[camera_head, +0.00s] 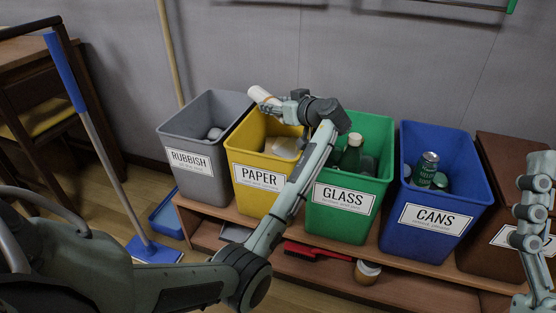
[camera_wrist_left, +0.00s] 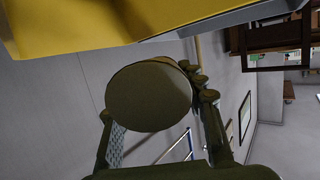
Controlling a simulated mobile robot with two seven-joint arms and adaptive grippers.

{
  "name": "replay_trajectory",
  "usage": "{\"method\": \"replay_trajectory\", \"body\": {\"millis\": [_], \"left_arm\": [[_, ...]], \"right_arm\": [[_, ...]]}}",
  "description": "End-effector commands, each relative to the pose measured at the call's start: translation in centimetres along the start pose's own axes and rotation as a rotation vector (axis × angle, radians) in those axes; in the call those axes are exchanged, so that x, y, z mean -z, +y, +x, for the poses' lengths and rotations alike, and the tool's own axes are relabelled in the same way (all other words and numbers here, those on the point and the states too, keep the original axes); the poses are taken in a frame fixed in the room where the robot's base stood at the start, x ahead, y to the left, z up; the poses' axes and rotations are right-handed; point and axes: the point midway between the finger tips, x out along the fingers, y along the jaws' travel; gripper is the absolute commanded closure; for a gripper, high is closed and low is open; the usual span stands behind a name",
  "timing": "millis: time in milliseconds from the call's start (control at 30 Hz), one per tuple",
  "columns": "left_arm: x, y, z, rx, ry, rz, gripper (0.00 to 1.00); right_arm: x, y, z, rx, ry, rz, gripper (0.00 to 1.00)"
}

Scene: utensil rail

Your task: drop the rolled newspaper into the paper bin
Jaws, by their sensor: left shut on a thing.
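The rolled newspaper (camera_head: 262,95) is a pale roll held above the back of the yellow paper bin (camera_head: 256,177), near the grey bin's side. My left gripper (camera_head: 274,102) is shut on it; the arm reaches across between the paper and glass bins. In the left wrist view the roll's round, shaded end (camera_wrist_left: 148,96) shows between the fingers, with the yellow bin (camera_wrist_left: 75,25) along the top of the picture. The paper bin holds some pale paper (camera_head: 286,147).
A grey rubbish bin (camera_head: 186,162) stands left of the paper bin. A green glass bin (camera_head: 342,200), a blue cans bin (camera_head: 433,218) and a brown bin (camera_head: 484,180) stand to the right on a wooden bench (camera_head: 205,213). A blue broom (camera_head: 105,150) leans at left.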

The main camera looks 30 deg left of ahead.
Motion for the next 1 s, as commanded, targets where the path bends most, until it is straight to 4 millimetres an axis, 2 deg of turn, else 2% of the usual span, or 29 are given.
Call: {"method": "replay_trajectory", "body": {"millis": [200,233,433,767,867,1000], "left_arm": [[0.0,0.0,0.0,0.0,0.001,0.0,0.91],[0.0,0.0,0.0,0.0,0.001,0.0,0.58],[0.0,0.0,0.0,0.0,0.001,0.001,0.35],[-0.1,0.0,-0.3,0.0,0.0,0.001,0.35],[-0.1,0.0,-1.3,-0.001,-0.001,0.002,0.35],[-0.1,0.1,-4.0,-0.003,-0.002,-0.001,0.35]], "right_arm": [[0.1,0.0,0.0,0.0,0.003,0.0,0.27],[0.1,0.0,0.0,0.0,0.002,0.0,0.27],[0.0,0.0,0.0,0.0,0.001,-0.001,0.27],[0.1,0.0,0.0,-0.001,0.002,0.001,0.27],[0.1,0.0,0.0,-0.001,0.002,0.001,0.27],[0.1,0.0,0.0,-0.001,0.001,0.0,0.27]]}}
